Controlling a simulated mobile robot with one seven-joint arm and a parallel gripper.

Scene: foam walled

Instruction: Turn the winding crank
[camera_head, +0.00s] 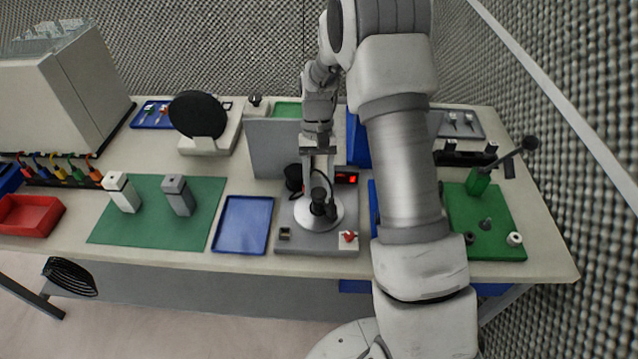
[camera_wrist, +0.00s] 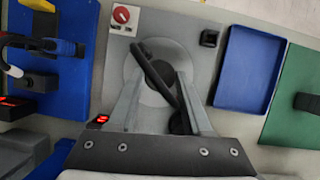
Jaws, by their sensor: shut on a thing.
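The winding crank is black and stands on a round light-grey disc (camera_head: 300,217) of the grey station at the middle of the bench. My gripper (camera_head: 318,194) points down over the disc, with its fingers on either side of the black crank (camera_head: 318,209). In the wrist view the crank (camera_wrist: 153,68) runs as a dark bar between my fingers (camera_wrist: 160,78), slanting toward a thick black end at lower right. The jaws are shut on the crank. The fingers and arm hide part of it in the head view.
A red knob (camera_head: 348,237) and a small dark socket (camera_head: 285,233) sit on the station's front edge. A grey upright panel (camera_head: 270,148) and a red-lit display (camera_head: 346,178) stand behind. A blue tray (camera_head: 242,225) lies left, a green mat with parts (camera_head: 490,235) right.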

